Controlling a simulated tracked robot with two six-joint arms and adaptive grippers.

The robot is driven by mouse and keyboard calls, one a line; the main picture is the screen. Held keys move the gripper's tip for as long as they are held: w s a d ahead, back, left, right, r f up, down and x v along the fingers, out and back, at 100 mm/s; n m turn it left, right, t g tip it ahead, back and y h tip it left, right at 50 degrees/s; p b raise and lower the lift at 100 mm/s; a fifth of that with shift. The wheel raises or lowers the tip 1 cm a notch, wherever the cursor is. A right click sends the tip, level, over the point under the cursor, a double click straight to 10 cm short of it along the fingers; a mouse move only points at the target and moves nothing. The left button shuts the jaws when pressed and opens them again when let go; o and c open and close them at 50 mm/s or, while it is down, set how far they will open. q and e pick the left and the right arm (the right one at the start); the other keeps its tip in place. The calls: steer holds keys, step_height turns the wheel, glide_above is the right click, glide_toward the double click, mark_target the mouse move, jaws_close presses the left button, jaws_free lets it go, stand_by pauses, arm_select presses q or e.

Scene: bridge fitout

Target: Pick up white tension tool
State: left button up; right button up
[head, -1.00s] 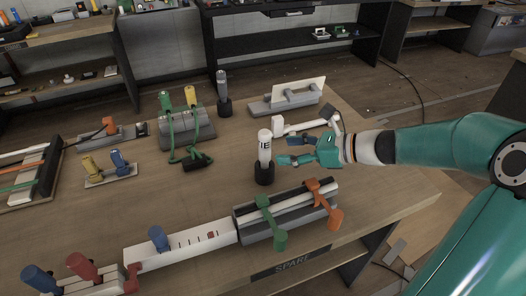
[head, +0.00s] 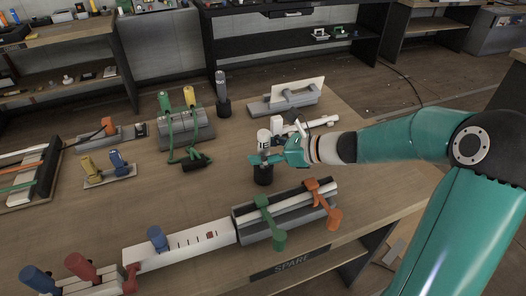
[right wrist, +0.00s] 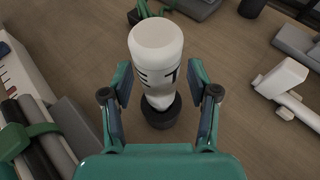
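A white cylinder with dark letters, which I take to be the white tension tool (head: 263,137), stands upright in a round black holder (head: 263,176) on the wooden table. In the right wrist view the tool (right wrist: 158,52) is in the middle, above its black holder (right wrist: 152,115). My right gripper (head: 268,158) is at the tool, its fingers across the tool's lower part. In the right wrist view the right gripper (right wrist: 160,80) is open, one finger on each side of the tool, with gaps visible. My left gripper is not in view.
A white hammer-shaped piece (head: 305,124) lies just behind my right gripper. A grey block with green and orange clamps (head: 285,212) stands in front. A dark cylinder in a holder (head: 222,92) and a green-corded block (head: 187,130) stand left and behind.

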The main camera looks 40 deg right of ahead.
jaws_close()
steer(key=shift+r, duration=0.1)
step_height(320, 180, up, 20)
steer(key=p, duration=0.5)
stand_by(0.4)
steer(key=c, duration=0.7)
jaws_free()
jaws_close()
